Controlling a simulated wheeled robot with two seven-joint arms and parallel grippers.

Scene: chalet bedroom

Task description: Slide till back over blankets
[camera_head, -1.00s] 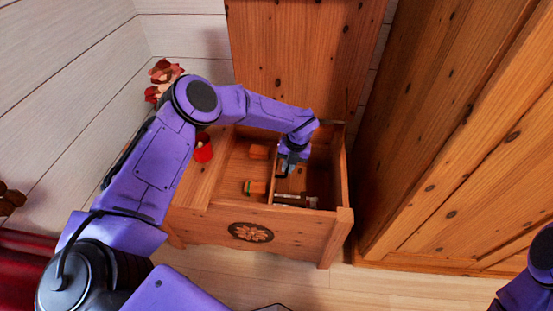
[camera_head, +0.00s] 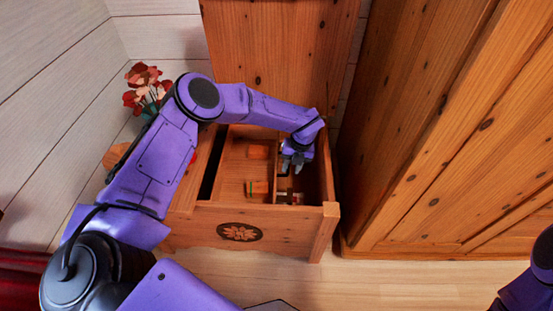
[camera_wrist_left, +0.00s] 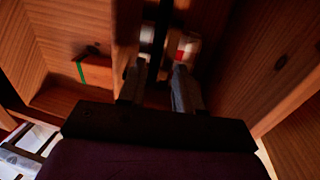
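The till (camera_head: 236,170) is a shallow wooden tray inside the open wooden chest (camera_head: 270,218). A dark gap lies between it and the chest's left wall. My left gripper (camera_head: 292,166) is down in the chest beside the till's right side wall. That wall also shows in the left wrist view (camera_wrist_left: 125,35), close to the left finger; I cannot tell if they touch. The fingers are apart with a dark space between them. A small red and white thing (camera_head: 290,198) lies right of the till, blurred in the wrist view. I cannot make out blankets. My right gripper is out of view.
Two small wooden-coloured items lie in the till: one at the back (camera_head: 258,152), one with a green stripe (camera_head: 259,187). The raised lid (camera_head: 280,60) stands behind. A tall wooden wardrobe (camera_head: 440,130) is close on the right. Red flowers (camera_head: 147,88) stand at left.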

